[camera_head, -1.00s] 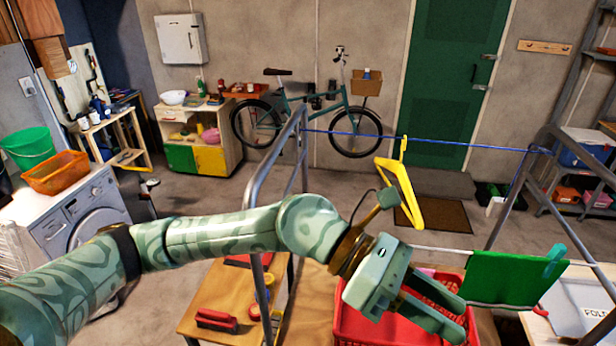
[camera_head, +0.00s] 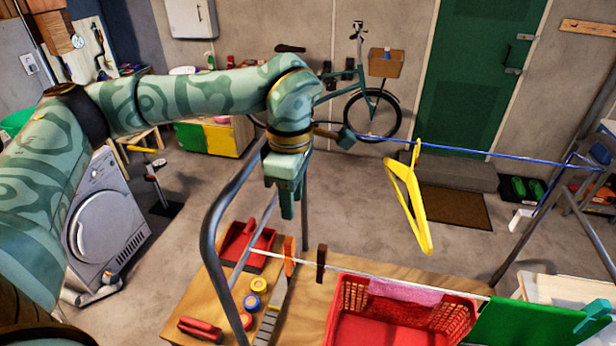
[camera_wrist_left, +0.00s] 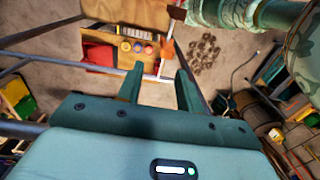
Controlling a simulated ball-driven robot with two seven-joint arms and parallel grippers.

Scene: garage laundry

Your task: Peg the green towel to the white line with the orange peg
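The orange peg (camera_head: 289,256) stands on the white line (camera_head: 375,278) near its left end, and shows in the wrist view (camera_wrist_left: 166,48) beyond my fingertips. My left gripper (camera_head: 287,212) points down above the peg, apart from it. In the wrist view my left gripper (camera_wrist_left: 160,80) has its fingers spread, with nothing between them. The green towel (camera_head: 525,323) hangs over the line at the lower right.
A brown peg (camera_head: 321,262) is right of the orange one. A metal frame post (camera_head: 213,240) rises at left. A yellow hanger (camera_head: 408,200) hangs on the blue line (camera_head: 480,151).

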